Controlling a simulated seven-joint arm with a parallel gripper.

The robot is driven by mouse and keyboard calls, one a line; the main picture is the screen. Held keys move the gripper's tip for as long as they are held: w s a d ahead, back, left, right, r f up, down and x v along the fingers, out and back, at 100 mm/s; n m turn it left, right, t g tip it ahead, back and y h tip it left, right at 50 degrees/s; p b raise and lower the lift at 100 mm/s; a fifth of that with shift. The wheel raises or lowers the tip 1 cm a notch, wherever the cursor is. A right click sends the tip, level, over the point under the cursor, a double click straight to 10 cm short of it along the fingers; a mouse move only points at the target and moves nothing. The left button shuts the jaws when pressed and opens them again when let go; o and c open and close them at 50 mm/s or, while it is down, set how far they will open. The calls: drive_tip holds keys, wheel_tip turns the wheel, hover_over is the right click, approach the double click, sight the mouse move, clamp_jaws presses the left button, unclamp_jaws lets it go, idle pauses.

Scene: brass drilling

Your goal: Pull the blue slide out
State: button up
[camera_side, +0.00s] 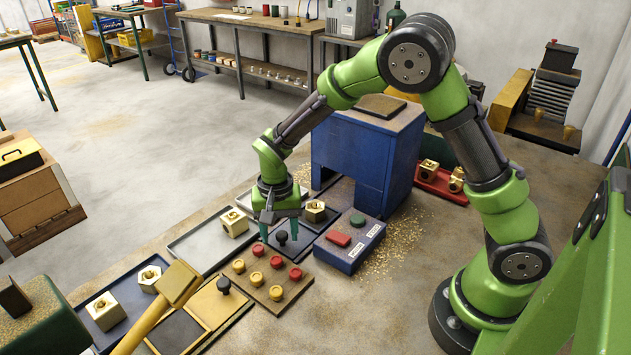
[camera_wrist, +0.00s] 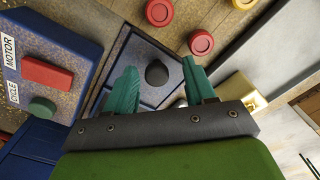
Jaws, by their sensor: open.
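The blue slide (camera_wrist: 132,62) is a flat dark-blue plate with a round black knob (camera_wrist: 156,73). In the side view the knob (camera_side: 282,238) shows below my gripper (camera_side: 279,234), in front of the blue machine (camera_side: 345,160). My gripper points down with its teal fingers apart, one on each side of the knob. In the wrist view my gripper (camera_wrist: 160,80) is open around the knob, and the fingers look clear of it. I cannot tell how far the fingertips are above the plate.
A board with red and yellow buttons (camera_side: 262,293) lies close in front of the slide. The control box (camera_side: 352,245) with red and green buttons stands to its right. A grey tray (camera_side: 185,243) with a brass block is left. A yellow slide (camera_side: 208,300) lies front left.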

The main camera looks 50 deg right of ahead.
wheel_tip(320, 180, up, 17)
idle(0.5)
drive_tip(key=s+d+r+n+t, duration=0.1)
drive_tip(key=s+t, duration=0.1)
drive_tip(key=s, duration=0.3)
drive_tip(key=s+d+r+n+t+y, duration=0.1)
drive_tip(key=s+r+n+t, duration=0.1)
drive_tip(key=s, duration=0.4)
drive_tip(key=s+d+r+n+t+y, duration=0.1)
drive_tip(key=s+d+n+t, duration=0.1)
drive_tip(key=s, duration=0.4)
drive_tip(key=shift+s+r+t, duration=0.2)
drive_tip(key=shift+r+t, duration=0.1)
drive_tip(key=shift+t, duration=0.3)
